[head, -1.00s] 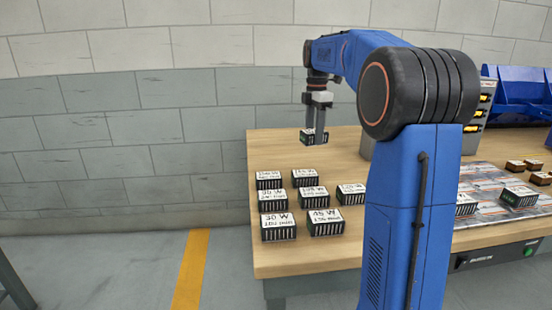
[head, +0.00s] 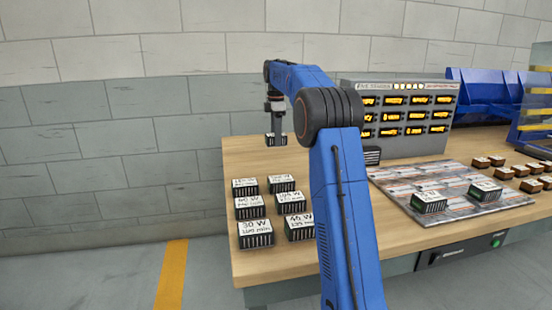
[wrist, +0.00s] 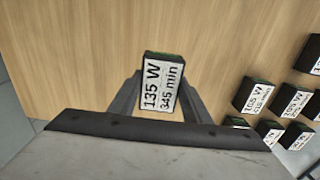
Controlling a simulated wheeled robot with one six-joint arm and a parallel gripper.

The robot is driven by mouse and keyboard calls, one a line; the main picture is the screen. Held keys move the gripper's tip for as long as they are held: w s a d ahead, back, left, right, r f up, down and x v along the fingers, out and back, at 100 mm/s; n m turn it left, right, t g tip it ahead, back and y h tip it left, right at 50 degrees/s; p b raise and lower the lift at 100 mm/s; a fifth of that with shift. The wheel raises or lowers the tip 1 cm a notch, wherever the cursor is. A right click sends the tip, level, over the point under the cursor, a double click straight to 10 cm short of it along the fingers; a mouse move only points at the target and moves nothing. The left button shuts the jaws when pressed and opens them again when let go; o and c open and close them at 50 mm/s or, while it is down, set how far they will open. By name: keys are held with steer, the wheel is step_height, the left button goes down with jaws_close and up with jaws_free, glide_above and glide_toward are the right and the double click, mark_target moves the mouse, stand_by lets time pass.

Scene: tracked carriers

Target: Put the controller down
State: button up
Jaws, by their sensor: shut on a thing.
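My gripper (head: 276,130) is shut on a small black controller (head: 276,140) with a white label. In the wrist view this controller (wrist: 161,84) reads 135 W, 345 min, and sits between the two fingers. It hangs above the back left part of the wooden table, apart from the surface. Several similar controllers stand in two columns on the table in front of it, among them one marked 30 W (head: 255,234) and one marked 45 W (head: 300,228). Some of them show at the right of the wrist view (wrist: 255,95).
A grey panel with lit orange displays (head: 447,88) stands at the back, with a dark box (head: 372,155) before it. A patterned mat (head: 455,172) at right carries two controllers (head: 429,201). Small brown blocks (head: 530,186) lie beyond it. Bare wood surrounds the controllers at left.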

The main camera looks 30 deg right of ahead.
mark_target(276, 162)
steer(key=shift+f, duration=3.7)
steer(key=o, duration=1.3)
steer(key=shift+f, duration=0.15)
step_height(276, 162, up, 12)
steer(key=shift+r, duration=0.15)
